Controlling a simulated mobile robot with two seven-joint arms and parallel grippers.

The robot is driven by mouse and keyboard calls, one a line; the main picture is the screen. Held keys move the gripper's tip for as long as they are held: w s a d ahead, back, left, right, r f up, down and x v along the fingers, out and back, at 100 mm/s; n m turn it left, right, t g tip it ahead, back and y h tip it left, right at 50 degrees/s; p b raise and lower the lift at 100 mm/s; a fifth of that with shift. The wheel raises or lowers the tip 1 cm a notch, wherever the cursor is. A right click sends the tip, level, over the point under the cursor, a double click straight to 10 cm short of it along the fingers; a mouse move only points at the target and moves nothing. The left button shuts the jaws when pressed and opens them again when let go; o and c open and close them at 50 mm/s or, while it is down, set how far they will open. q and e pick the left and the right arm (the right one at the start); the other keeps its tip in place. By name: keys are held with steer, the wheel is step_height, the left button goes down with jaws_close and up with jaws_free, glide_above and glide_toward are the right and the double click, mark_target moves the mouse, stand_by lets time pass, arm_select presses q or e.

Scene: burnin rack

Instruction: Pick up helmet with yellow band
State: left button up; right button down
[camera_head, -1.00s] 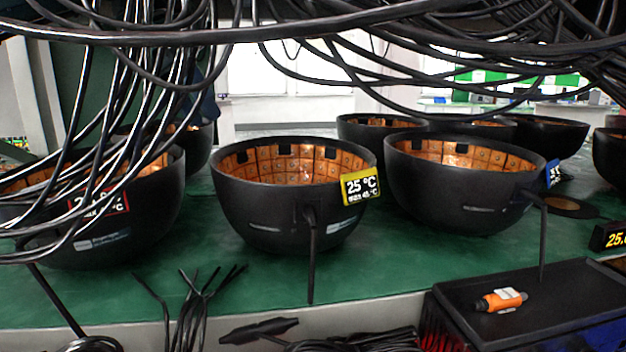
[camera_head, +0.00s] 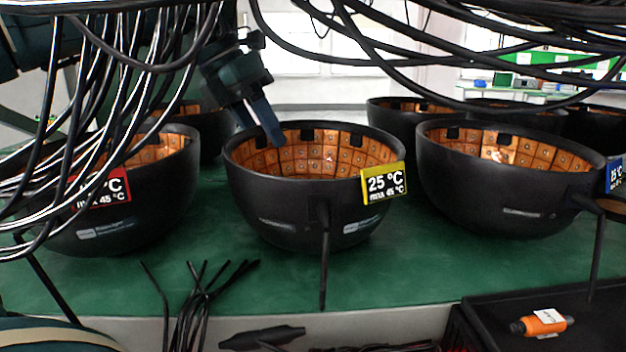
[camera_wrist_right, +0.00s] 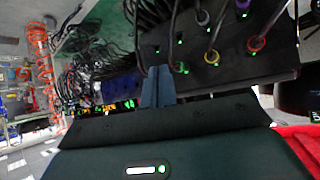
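The helmet with the yellow band (camera_head: 300,205) is a black bowl, open side up, lined with orange-brown tiles. Its yellow label (camera_head: 383,184) reads 25 °C and sits at the right of its rim. It stands on the green table in the middle of the head view. My left gripper (camera_head: 262,132) points down at the helmet's back left rim, fingers apart, with nothing seen between them. Whether a finger touches the rim is unclear. My right gripper (camera_wrist_right: 158,88) shows in the right wrist view, its fingers together and empty, before a dark panel with cables.
A red-labelled helmet (camera_head: 130,225) stands at left, partly behind hanging black cables (camera_head: 120,110). A blue-labelled helmet (camera_head: 500,195) stands close at right. More helmets stand behind. An orange cylinder (camera_head: 541,323) lies on a black box at front right.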

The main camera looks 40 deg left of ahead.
arm_select(q)
jaws_close()
stand_by(0.3)
steer(key=shift+r, duration=0.1)
